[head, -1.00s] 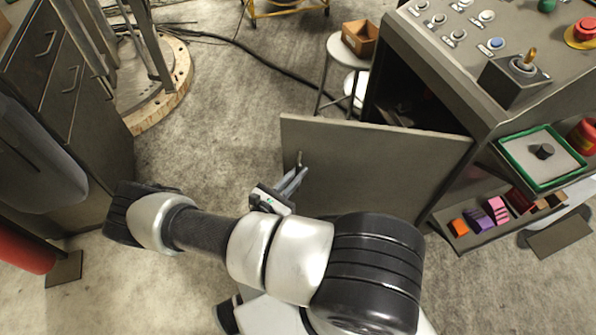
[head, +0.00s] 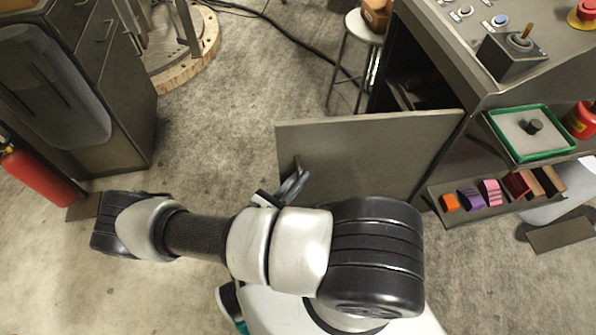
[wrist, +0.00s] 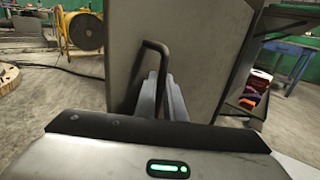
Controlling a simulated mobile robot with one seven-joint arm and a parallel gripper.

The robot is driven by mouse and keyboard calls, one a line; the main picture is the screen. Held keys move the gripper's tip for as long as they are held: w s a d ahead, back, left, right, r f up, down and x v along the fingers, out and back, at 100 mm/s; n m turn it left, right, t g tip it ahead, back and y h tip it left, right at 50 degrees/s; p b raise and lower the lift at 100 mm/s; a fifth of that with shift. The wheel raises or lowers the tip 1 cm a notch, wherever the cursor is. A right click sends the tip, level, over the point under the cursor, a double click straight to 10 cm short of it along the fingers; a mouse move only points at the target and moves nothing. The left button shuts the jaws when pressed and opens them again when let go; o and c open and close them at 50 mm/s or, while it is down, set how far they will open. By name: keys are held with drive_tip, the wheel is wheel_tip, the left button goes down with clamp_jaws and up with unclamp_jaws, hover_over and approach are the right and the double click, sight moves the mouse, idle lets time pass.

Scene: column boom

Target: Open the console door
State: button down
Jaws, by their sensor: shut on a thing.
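The console door (head: 365,155) is a flat grey panel standing swung open from the console (head: 470,75), with the dark opening (head: 405,75) showing behind it. It also shows in the wrist view (wrist: 205,55). A dark bar handle (wrist: 150,68) is on the door's face near its free edge. My gripper (head: 296,182) is at the handle, partly hidden by my arm in the head view. In the wrist view, its fingers (wrist: 160,92) are shut on the handle's lower part.
A stool (head: 360,35) with a wooden box stands behind the door. A shelf of coloured blocks (head: 490,195) sits at the right below a green-rimmed tray (head: 535,130). Grey drawers (head: 110,90) and a red extinguisher (head: 40,178) stand at the left. Floor between is clear.

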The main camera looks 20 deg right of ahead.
drive_tip(key=shift+s+a+f, duration=0.1)
drive_tip(key=shift+s, duration=0.55)
drive_tip(key=c, duration=1.8)
unclamp_jaws()
drive_tip(key=shift+c, duration=0.2)
drive_tip(key=v, duration=1.7)
drive_tip(key=shift+a, duration=0.2)
